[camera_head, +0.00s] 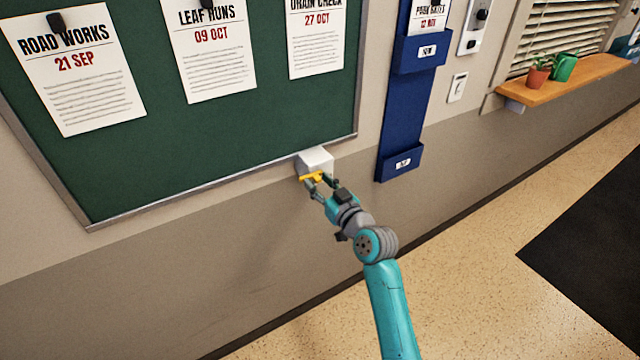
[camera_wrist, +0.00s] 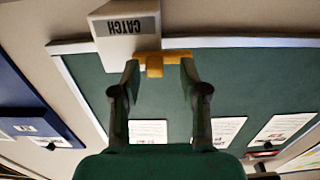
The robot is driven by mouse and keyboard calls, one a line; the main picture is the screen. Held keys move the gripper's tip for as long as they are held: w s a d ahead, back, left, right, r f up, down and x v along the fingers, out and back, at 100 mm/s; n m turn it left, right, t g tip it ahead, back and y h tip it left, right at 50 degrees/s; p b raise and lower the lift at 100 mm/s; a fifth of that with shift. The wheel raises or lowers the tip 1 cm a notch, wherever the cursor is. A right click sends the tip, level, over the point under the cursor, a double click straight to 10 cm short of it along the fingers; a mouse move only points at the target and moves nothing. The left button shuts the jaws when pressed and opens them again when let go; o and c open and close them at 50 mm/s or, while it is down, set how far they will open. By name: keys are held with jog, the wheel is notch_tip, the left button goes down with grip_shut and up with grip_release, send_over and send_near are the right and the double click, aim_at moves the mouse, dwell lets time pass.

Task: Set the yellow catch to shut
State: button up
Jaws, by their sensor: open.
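The yellow catch (camera_head: 309,177) is a small piece at the lower front of a white box (camera_head: 317,158) on the wall, by the bottom edge of the green notice board. In the wrist view, the catch (camera_wrist: 155,66) is a yellow bar with a short tab, beside the box (camera_wrist: 125,28) with its upside-down CATCH label. My gripper (camera_head: 322,183) is at the catch. The wrist view shows its fingers (camera_wrist: 160,72) open, with the tab between their tips. I cannot tell whether either finger touches it.
The green notice board (camera_head: 250,125) with pinned sheets is above and left. A blue wall holder (camera_head: 402,110) hangs to the right, near a light switch (camera_head: 457,87). The lower wall is bare.

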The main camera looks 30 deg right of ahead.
jog(key=s, duration=1.2)
jog(key=shift+f, duration=0.1)
jog(key=s+a+f+m+g+h, duration=0.1)
jog(key=s+a+f, duration=0.4)
jog(key=s, duration=0.4)
jog(key=s+a+f+m+g+h, duration=0.1)
jog(key=s+a+f, duration=0.3)
jog(key=s+f, duration=0.35)
jog(key=s+a+r+n+y, duration=0.1)
jog(key=s+a, duration=0.1)
jog(key=s, duration=0.9)
jog(key=s+a+r+n+g+y, duration=0.1)
jog(key=s+a+r, duration=0.1)
jog(key=s, duration=1)
jog(key=shift+a+r, duration=0.3)
jog(key=shift+a, duration=0.55)
